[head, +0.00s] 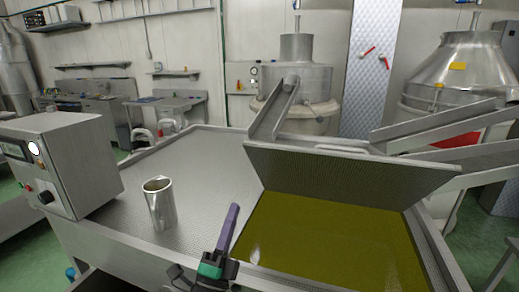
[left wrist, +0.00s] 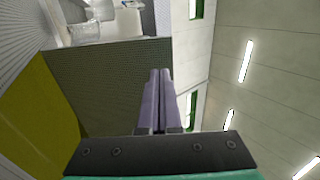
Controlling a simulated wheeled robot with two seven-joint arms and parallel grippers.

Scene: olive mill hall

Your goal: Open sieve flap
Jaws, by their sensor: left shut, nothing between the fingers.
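The sieve flap (head: 350,172), a grey perforated metal sheet, stands raised and tilted along the far side of a rectangular opening in the metal table. Greenish-yellow oil (head: 330,240) shows in the opening below it. The flap also shows in the left wrist view (left wrist: 100,85), left of my fingers, with the oil (left wrist: 40,115) at lower left. My left gripper (head: 233,210) has purple fingers, shut and empty, near the opening's left edge in the head view. In the left wrist view, the shut fingers (left wrist: 160,75) overlap the flap's edge; I cannot tell whether they touch it. My right gripper is not in view.
A shiny metal cup (head: 160,205) stands upright on the table (head: 205,160), left of my gripper. A control box (head: 80,160) stands at the table's left. Metal chutes (head: 440,125) and large steel vessels (head: 305,85) are behind the flap.

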